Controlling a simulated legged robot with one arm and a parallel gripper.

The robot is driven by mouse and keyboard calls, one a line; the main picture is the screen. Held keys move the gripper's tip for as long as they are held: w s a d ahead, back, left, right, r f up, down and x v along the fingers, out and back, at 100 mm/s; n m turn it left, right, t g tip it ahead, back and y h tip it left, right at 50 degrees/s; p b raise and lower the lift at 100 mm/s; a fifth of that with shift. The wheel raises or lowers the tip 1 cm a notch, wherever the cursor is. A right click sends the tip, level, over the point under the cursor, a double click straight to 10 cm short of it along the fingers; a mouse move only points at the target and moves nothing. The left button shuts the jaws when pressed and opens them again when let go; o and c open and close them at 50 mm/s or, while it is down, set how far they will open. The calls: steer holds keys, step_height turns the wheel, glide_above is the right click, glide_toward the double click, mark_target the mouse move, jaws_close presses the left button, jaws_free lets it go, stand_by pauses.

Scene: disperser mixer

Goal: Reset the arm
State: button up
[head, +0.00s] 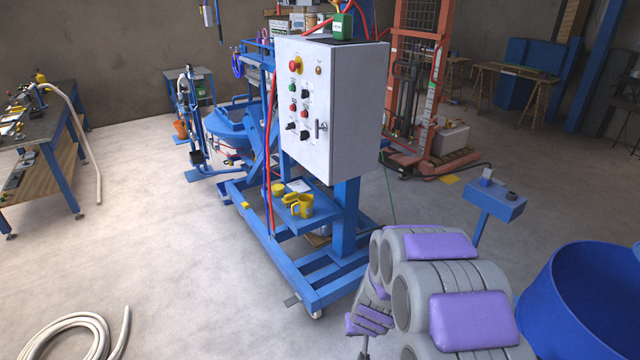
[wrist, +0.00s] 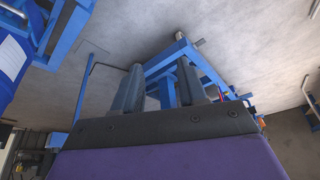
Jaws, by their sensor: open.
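My arm, grey with purple pads, is at the lower right of the head view, in front of the blue disperser mixer frame (head: 345,235). Its fingertips cannot be made out clearly there. In the wrist view my gripper (wrist: 160,82) shows two dark fingers standing apart with nothing between them. The blue frame (wrist: 165,65) and the concrete floor lie beyond the fingers, in a picture that appears turned over. No object is held.
A white control box (head: 325,105) with buttons stands on the mixer frame. A blue drum (head: 580,305) is close to my arm on the right. A blue pedestal (head: 492,200) stands behind it. A coiled hose (head: 75,325) lies at front left; the left floor is otherwise mostly clear.

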steer(key=s+a+r+g+y, duration=0.1)
steer(key=s+a+r, duration=0.1)
steer(key=s+r, duration=0.65)
steer(key=s+d+r+g, duration=0.1)
steer(key=s+r, duration=0.4)
steer(key=s, duration=0.4)
steer(key=s+d+r+g, duration=0.2)
steer(key=s+r, duration=0.3)
steer(key=s, duration=0.4)
steer(key=s+d+r+g+h, duration=0.1)
steer(key=s+d+r+g, duration=0.1)
steer(key=s+r, duration=0.4)
steer(key=s, duration=0.3)
steer(key=shift+s, duration=0.1)
